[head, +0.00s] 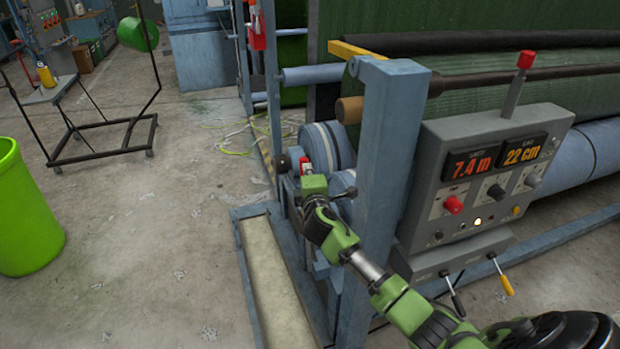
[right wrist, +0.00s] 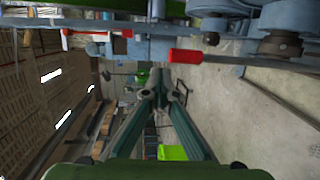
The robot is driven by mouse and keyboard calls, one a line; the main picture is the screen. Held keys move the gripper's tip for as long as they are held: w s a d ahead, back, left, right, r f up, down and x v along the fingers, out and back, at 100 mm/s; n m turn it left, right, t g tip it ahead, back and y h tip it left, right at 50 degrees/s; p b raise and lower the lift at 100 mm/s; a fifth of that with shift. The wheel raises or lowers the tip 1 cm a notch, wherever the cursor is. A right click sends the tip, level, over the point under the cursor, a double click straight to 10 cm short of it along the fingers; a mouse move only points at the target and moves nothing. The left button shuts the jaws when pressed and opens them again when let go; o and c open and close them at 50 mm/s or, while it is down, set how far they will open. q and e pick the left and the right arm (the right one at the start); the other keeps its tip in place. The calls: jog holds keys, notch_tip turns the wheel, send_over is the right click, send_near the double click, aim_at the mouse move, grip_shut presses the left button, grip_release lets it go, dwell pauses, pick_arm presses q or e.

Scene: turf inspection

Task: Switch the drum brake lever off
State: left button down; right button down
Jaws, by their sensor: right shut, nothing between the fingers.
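My right gripper (head: 312,186) is shut and empty beside the blue frame post, with its arm coming in from the lower right. In the right wrist view its fingertips (right wrist: 161,90) meet. A red handle (head: 305,166) shows just beyond the fingers by the blue drums (head: 328,147); it looks like the drum brake lever. In the right wrist view the red handle (right wrist: 186,56) lies just above and right of the fingertips, seemingly apart from them. The gripper partly hides its lower part in the head view. My left gripper is out of view.
The blue post (head: 385,150) stands close right of my gripper. A control box (head: 480,170) has red displays and knobs, with black (head: 457,303) and yellow (head: 507,286) levers below. A green bin (head: 25,215) and black cart (head: 100,150) stand left; floor between is clear.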

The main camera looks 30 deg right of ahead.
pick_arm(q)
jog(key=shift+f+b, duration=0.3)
pick_arm(e)
jog(key=r+v, duration=0.1)
jog(key=v, duration=0.5)
jog(key=shift+r, duration=0.15)
jog(key=shift+w, duration=0.1)
